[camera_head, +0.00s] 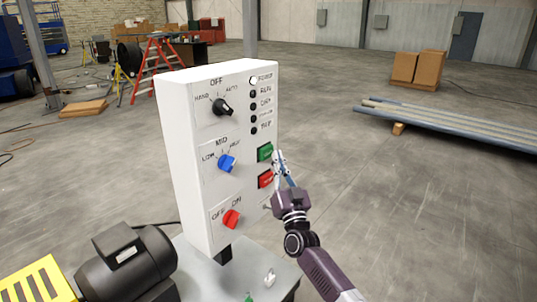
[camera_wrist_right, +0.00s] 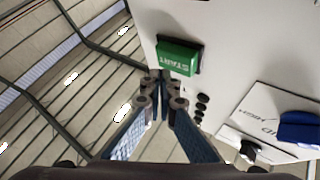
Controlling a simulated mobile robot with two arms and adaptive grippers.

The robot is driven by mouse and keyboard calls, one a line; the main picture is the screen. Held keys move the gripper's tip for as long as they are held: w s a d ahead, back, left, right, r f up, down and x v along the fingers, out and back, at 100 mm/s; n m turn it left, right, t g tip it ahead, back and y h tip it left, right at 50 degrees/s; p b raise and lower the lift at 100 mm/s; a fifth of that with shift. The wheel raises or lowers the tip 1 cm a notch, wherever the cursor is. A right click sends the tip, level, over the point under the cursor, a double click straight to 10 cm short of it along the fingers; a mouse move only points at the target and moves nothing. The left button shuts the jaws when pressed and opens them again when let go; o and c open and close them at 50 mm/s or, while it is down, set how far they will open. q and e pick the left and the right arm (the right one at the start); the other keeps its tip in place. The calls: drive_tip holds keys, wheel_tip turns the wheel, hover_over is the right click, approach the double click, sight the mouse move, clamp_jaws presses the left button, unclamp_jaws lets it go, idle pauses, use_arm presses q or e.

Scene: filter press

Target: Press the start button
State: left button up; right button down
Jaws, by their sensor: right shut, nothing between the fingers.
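The start button (camera_head: 265,152) is a green square on the right side of a white control panel (camera_head: 185,150). A red button (camera_head: 265,179) sits just below it. In the right wrist view the green button (camera_wrist_right: 178,57) reads START, and the panel (camera_wrist_right: 225,60) fills the upper right. My right gripper (camera_head: 280,158) is shut and empty, with its fingertips just right of the green button. In the right wrist view the fingertips (camera_wrist_right: 162,82) are close below the button's edge. I cannot tell whether they touch it. My left gripper is not in view.
The panel carries a black knob (camera_head: 222,107), a blue knob (camera_head: 227,163), a red knob (camera_head: 231,219) and a column of indicator lamps (camera_head: 253,104). It stands on a grey base (camera_head: 260,270) beside a dark motor (camera_head: 125,262).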

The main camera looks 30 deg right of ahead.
drive_tip(key=shift+w, duration=0.2)
idle(0.4)
drive_tip(key=shift+w+a, duration=0.2)
drive_tip(key=shift+w+a+b, duration=0.2)
drive_tip(key=shift+w+b, duration=0.3)
drive_tip(key=shift+w, duration=0.05)
idle(0.9)
idle(0.3)
drive_tip(key=shift+s+d+p, duration=0.2)
drive_tip(key=shift+s+p, duration=0.1)
drive_tip(key=shift+s, duration=0.2)
drive_tip(key=shift+s+d+p, duration=0.15)
drive_tip(key=shift+s+p, duration=0.1)
drive_tip(key=shift+s, duration=0.2)
drive_tip(key=shift+s+d+p, duration=0.35)
drive_tip(key=shift+s+p, duration=0.05)
drive_tip(key=shift+s, duration=0.35)
drive_tip(key=shift+s+d+p, duration=0.3)
drive_tip(key=shift+s+p, duration=0.15)
drive_tip(key=shift+s, duration=0.35)
drive_tip(key=shift+s+d+p, duration=0.35)
drive_tip(key=shift+s+p, duration=0.05)
drive_tip(key=shift+s, duration=0.35)
